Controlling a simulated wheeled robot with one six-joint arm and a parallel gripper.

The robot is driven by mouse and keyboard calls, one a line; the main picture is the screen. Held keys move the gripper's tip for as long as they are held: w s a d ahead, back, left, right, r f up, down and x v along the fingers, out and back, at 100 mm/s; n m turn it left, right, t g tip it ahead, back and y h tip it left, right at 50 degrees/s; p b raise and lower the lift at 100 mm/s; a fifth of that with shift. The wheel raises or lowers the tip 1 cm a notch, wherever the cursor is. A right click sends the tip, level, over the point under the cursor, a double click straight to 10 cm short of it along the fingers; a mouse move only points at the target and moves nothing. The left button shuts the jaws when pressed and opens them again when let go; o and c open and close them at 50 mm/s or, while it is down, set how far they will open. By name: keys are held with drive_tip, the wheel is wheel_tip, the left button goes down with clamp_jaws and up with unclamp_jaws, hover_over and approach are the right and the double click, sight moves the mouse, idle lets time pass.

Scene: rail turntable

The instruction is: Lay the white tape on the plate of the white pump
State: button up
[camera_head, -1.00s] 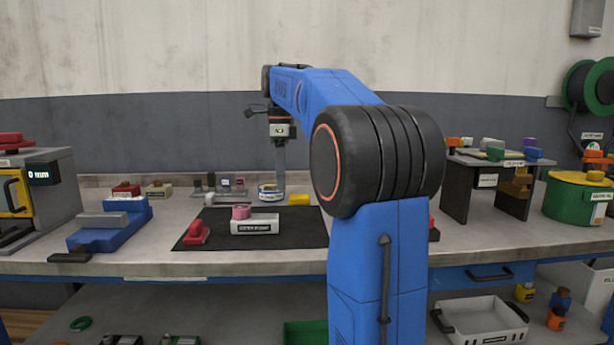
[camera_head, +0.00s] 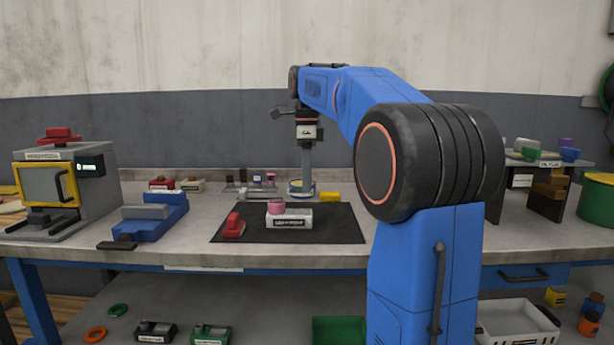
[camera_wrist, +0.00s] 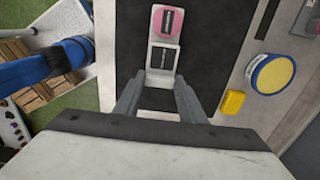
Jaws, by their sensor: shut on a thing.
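The white pump (camera_head: 289,219) is a low white block with a dark label, standing on the black mat. In the wrist view the white pump (camera_wrist: 163,58) lies just beyond my fingertips. A pink round piece (camera_head: 276,206) sits on its left end. My gripper (camera_head: 307,178) points down above the back of the mat. Its two fingers (camera_wrist: 160,98) stand apart in the wrist view, with a pale patch low between them. I take this for the held white tape, though its shape is mostly hidden. The gripper appears above the surface, right of the pump.
A round yellow-faced, blue-rimmed piece (camera_wrist: 273,73) and a yellow block (camera_head: 330,197) stand behind the mat. A red piece (camera_head: 233,226) lies left of the pump. A blue vise (camera_head: 150,219) and a grey machine (camera_head: 62,185) stand further left. The mat's right part is clear.

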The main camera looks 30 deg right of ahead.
sight(307, 212)
drive_tip(key=shift+f, duration=2.65)
drive_tip(key=shift+f, duration=0.35)
drive_tip(key=o, duration=1.1)
wheel_tip(307, 212, up, 17)
drive_tip(key=shift+r, duration=0.2)
